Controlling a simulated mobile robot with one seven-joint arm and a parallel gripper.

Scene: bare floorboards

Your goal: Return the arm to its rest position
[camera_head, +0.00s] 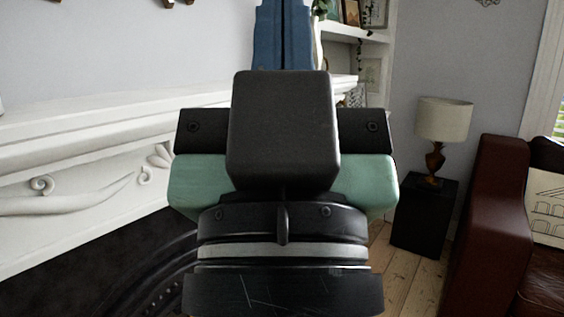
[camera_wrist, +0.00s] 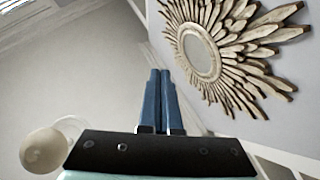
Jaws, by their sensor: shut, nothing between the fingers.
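My gripper (camera_head: 283,35) is in the upper middle of the head view, its two blue fingers pressed together with nothing between them. Its black and green body and my wrist fill the centre of that view and hide what lies behind. In the wrist view the shut blue fingers (camera_wrist: 160,103) point toward the wall, below and left of a sunburst mirror (camera_wrist: 200,52). The gripper appears raised, with its fingers at or above the height of the mantel shelf. I cannot tell how far the fingers are from the wall.
A white carved mantelpiece (camera_head: 75,150) runs along the left. At the right are a lamp (camera_head: 443,120) on a black side table (camera_head: 424,215) and a brown leather sofa (camera_head: 490,220). Shelves (camera_head: 345,30) stand behind the gripper. A strip of floorboards (camera_head: 400,280) is clear.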

